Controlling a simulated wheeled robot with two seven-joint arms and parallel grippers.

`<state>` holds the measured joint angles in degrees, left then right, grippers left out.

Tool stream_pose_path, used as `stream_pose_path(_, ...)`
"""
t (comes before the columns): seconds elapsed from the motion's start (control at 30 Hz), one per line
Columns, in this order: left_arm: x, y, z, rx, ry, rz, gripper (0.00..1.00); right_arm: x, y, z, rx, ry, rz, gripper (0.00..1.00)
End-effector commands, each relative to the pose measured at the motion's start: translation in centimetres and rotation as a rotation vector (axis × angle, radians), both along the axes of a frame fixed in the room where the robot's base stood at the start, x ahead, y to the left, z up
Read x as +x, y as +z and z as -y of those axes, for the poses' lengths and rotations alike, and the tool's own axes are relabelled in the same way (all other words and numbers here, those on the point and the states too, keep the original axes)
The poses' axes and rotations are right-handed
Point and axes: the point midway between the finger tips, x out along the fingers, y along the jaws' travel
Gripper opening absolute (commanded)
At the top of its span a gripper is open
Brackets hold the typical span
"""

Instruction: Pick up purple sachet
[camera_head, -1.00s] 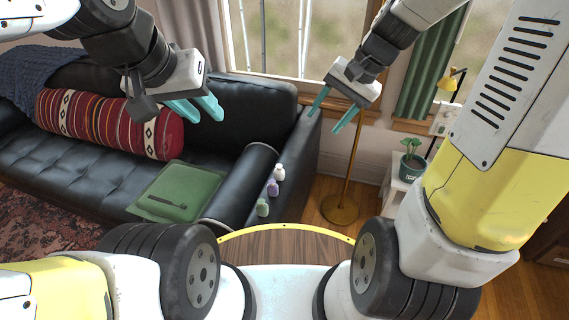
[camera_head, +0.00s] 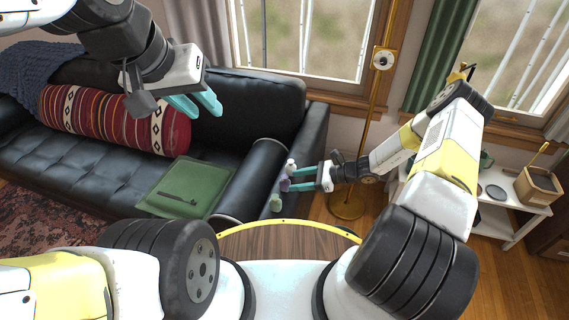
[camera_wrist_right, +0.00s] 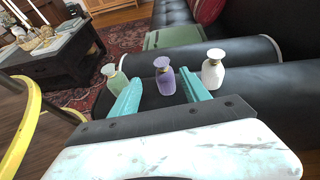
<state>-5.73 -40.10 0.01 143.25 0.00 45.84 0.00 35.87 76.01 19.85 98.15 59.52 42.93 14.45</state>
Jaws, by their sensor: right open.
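The purple sachet looks like a small purple bottle with a pale flared cap (camera_wrist_right: 165,76). It stands upright on the black sofa arm, between a white bottle (camera_wrist_right: 213,70) and a green bottle (camera_wrist_right: 114,78). In the head view the purple one (camera_head: 285,184) is partly hidden by my right gripper (camera_head: 297,179). My right gripper is open, with its teal fingers reaching toward it from the right. In the right wrist view the purple bottle appears between the fingertips; I cannot tell whether they touch it. My left gripper (camera_head: 197,104) is open and empty above the sofa.
The white and green bottles stand close on either side of the purple one. The black sofa (camera_head: 262,100) holds a striped bolster (camera_head: 110,120) and a green cushion (camera_head: 187,185) with a dark object on it. A brass floor lamp (camera_head: 347,205) stands behind my right arm.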

Motion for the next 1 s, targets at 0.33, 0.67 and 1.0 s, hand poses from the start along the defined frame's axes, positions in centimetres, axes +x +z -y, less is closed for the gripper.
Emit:
stream_pose_path(0.33, 0.0, 0.0, 0.0, 0.0, 0.0, 0.0, 0.32, 0.6, -1.7, -2.7, 0.017, -0.021, -0.018, 0.55)
stream_pose_path(0.67, 0.0, 0.0, 0.0, 0.0, 0.0, 0.0, 0.32, 2.0, -3.1, -6.4, 0.018, -0.019, -0.019, 0.55)
stream_pose_path(1.0, 0.0, 0.0, 0.0, 0.0, 0.0, 0.0, 0.32, 2.3, -3.4, -7.2, 0.015, -0.021, -0.018, 0.47)
